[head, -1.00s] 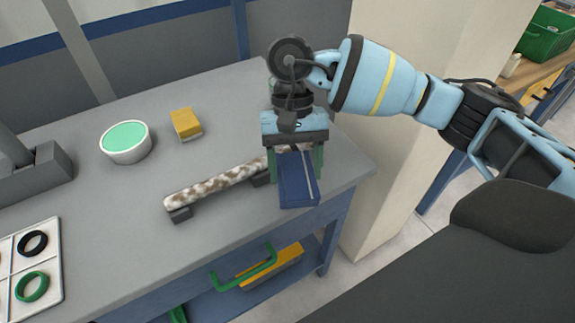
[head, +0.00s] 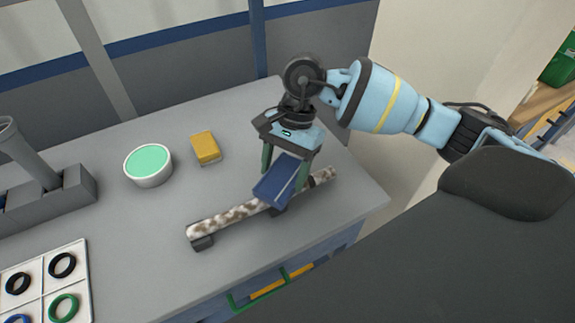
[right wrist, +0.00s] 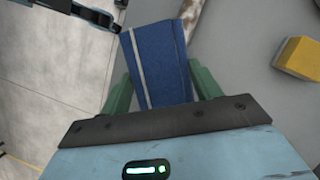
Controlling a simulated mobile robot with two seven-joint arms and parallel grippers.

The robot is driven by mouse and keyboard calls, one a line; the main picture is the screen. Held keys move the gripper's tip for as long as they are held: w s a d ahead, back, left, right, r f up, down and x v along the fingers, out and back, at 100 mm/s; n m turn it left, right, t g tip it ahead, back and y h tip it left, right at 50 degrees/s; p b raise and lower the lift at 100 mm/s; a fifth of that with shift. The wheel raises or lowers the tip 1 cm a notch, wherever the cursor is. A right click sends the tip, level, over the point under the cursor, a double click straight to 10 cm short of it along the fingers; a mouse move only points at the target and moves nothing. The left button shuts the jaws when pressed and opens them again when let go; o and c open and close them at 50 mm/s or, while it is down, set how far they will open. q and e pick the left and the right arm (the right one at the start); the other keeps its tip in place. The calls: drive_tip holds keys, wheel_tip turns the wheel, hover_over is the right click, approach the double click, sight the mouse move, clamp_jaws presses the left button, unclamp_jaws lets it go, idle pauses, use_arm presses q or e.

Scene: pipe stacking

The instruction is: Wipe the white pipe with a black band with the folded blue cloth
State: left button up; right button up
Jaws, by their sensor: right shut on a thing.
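The white pipe (head: 232,214) is blotched with brown marks and lies slanted on two dark supports on the grey table. A dark band (head: 311,182) shows near its right end. My right gripper (head: 285,171) is shut on the folded blue cloth (head: 274,187), which has a pale stripe. The cloth hangs tilted over the pipe's middle and hides part of it; I cannot tell whether they touch. In the right wrist view the cloth (right wrist: 160,65) sits between the green fingers, and a piece of the pipe (right wrist: 191,14) shows beyond it. My left gripper is not in view.
A yellow sponge-like block (head: 205,148) and a white bowl with green contents (head: 148,165) stand behind the pipe. A white tray of rings (head: 40,285) and a grey holder (head: 50,200) are at left. Bare table surrounds the pipe's left end.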

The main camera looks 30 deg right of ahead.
sight(278, 175)
drive_tip(key=r+m, duration=0.1)
drive_tip(key=r+m+t+p, duration=0.1)
drive_tip(key=m, duration=0.1)
drive_tip(key=shift+d+r+y, duration=0.2)
drive_tip(key=shift+r+y, duration=0.1)
drive_tip(key=shift+d+r+m+t+p, duration=0.15)
drive_tip(key=shift+r+m+t+p, duration=0.45)
drive_tip(key=shift+m, duration=0.5)
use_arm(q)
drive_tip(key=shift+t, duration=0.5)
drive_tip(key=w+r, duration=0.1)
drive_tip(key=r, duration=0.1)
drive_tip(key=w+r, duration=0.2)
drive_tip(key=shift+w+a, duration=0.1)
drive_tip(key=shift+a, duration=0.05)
use_arm(e)
drive_tip(key=shift+m, duration=0.5)
drive_tip(key=shift+f, duration=0.1)
